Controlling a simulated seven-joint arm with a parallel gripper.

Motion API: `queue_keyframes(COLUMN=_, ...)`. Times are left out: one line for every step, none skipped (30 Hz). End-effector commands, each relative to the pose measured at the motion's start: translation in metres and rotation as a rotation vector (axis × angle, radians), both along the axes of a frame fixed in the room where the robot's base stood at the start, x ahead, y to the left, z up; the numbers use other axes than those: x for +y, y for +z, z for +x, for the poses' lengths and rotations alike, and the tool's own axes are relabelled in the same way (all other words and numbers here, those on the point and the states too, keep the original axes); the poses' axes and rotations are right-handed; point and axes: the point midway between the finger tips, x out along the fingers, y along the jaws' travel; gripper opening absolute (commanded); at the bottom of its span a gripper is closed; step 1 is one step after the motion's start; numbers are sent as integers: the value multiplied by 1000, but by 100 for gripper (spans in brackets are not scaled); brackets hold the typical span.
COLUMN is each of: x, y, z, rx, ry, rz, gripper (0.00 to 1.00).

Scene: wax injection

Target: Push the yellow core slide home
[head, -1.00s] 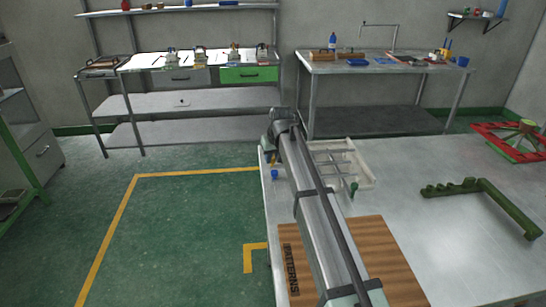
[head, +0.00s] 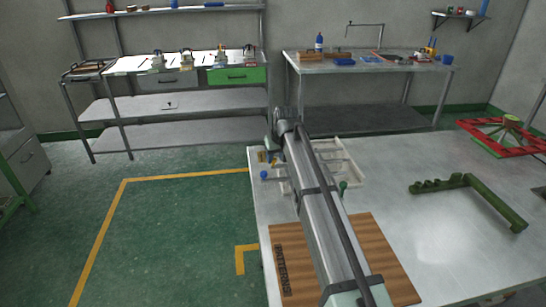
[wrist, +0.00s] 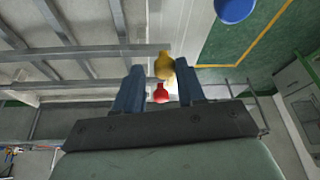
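The yellow core slide shows as a rounded yellow knob (wrist: 164,65) in the wrist view, between and just beyond my gripper's fingertips. In the head view a small yellow spot (head: 262,157) shows at the table's left edge beside my gripper (head: 274,150). My gripper's two blue fingers (wrist: 160,82) stand apart, with narrow gaps visible beside the knob. A red knob (wrist: 161,94) shows lower between the fingers. A pale frame-like fixture (head: 350,165) lies behind my arm, which hides much of it. The slide's body and its seat cannot be made out.
A blue knob (wrist: 235,9) is near the fixture, also visible in the head view (head: 264,175). A green knob (head: 343,185) is on its right.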

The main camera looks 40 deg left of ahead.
Motion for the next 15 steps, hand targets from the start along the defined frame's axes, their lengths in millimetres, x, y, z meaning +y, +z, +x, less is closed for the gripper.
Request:
queue_keyframes(x=-2, y=0, z=1, rx=-2, ry=-2, rz=-4, gripper=38)
queue_keyframes(x=-2, y=0, z=1, rx=-2, ry=-2, rz=-4, gripper=41)
queue_keyframes(x=-2, y=0, z=1, rx=-1, ry=-1, rz=-3, gripper=45)
queue_keyframes(x=-1, y=0, z=1, rx=-1, ry=-1, rz=-3, gripper=48)
queue_keyframes(x=-1, y=0, z=0, rx=0, ry=-1, rz=-3, gripper=51)
queue_keyframes(x=-1, y=0, z=0, rx=0, ry=0, rz=-1, gripper=53)
queue_keyframes(x=-1, y=0, z=0, rx=0, ry=0, rz=-1, gripper=53)
queue_keyframes(x=-1, y=0, z=0, rx=0, ry=0, rz=-1, gripper=53)
queue_keyframes(x=0, y=0, z=0, rx=1, ry=0, rz=-1, gripper=53)
queue_keyframes(x=0, y=0, z=-1, rx=1, ry=0, rz=-1, gripper=53)
queue_keyframes(x=0, y=0, z=-1, rx=1, ry=0, rz=-1, gripper=53)
queue_keyframes(x=0, y=0, z=-1, rx=1, ry=0, rz=0, gripper=53)
queue_keyframes(x=0, y=0, z=-1, rx=1, ry=0, rz=0, gripper=53)
queue_keyframes(x=0, y=1, z=-1, rx=1, ry=0, rz=0, gripper=53)
queue_keyframes(x=-1, y=3, z=-2, rx=1, ry=0, rz=0, gripper=53)
